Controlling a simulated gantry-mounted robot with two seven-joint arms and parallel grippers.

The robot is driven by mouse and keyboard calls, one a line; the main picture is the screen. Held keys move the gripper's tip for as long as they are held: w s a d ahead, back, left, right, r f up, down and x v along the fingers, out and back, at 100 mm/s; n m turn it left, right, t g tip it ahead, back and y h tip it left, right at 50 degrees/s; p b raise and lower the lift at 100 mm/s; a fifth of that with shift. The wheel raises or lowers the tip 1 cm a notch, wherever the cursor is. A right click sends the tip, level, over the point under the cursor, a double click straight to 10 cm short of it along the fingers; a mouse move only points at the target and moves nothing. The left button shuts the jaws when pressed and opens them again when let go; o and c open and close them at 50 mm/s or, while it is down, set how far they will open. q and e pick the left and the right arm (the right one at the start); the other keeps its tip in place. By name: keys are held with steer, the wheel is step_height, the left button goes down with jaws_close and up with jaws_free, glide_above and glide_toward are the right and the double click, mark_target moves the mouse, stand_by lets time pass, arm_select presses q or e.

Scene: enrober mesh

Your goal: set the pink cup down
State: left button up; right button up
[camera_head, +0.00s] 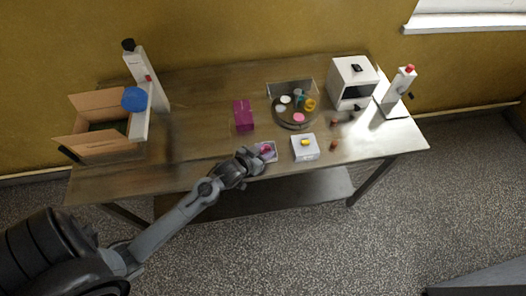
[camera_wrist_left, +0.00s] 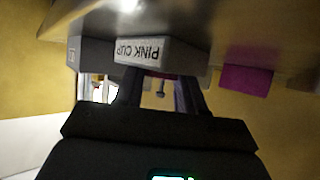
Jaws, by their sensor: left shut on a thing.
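A small pale tray (camera_head: 272,158) stands at the front edge of the table, with the pink cup (camera_head: 265,149) at it. In the left wrist view a grey holder (camera_wrist_left: 190,55) bears an upside-down "PINK CUP" label (camera_wrist_left: 145,51). My left gripper (camera_head: 256,157) reaches in from the front left and is at the tray, shut on the pink cup. In the left wrist view the fingers (camera_wrist_left: 158,95) reach up to the holder, and the cup is mostly hidden. I cannot tell whether the cup touches the tray floor. My right gripper is not in view.
A magenta box (camera_head: 243,116) stands behind the tray. A cardboard box (camera_head: 100,146) stands far left. The middle-left tabletop is clear.

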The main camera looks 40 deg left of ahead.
arm_select(q)
steer(key=shift+s+f, duration=0.25)
steer(key=shift+f, duration=0.85)
steer(key=o, duration=0.7)
steer(key=shift+w+r, duration=0.15)
steer(key=shift+r, duration=0.4)
steer(key=shift+s+d+r, duration=0.1)
steer(key=shift+s+r, duration=0.15)
steer(key=v, duration=0.5)
steer(key=p+v, duration=0.1)
steer(key=v, duration=0.5)
steer(key=shift+r, duration=0.3)
steer(key=s+d+m+g, duration=0.1)
steer(key=s+d+g, duration=0.2)
steer(key=s, duration=0.1)
steer(key=s+d+m+g, duration=0.1)
steer(key=s+d+g, duration=0.2)
steer(key=s, duration=0.1)
steer(key=s+d+g+h, duration=0.1)
steer(key=s+d+g, duration=0.1)
steer(key=s+d, duration=0.2)
steer(key=shift+s+d+r+m+g, duration=0.1)
steer(key=shift+s+m+g, duration=0.25)
steer(key=shift+m+g, duration=0.05)
steer(key=shift+r, duration=0.1)
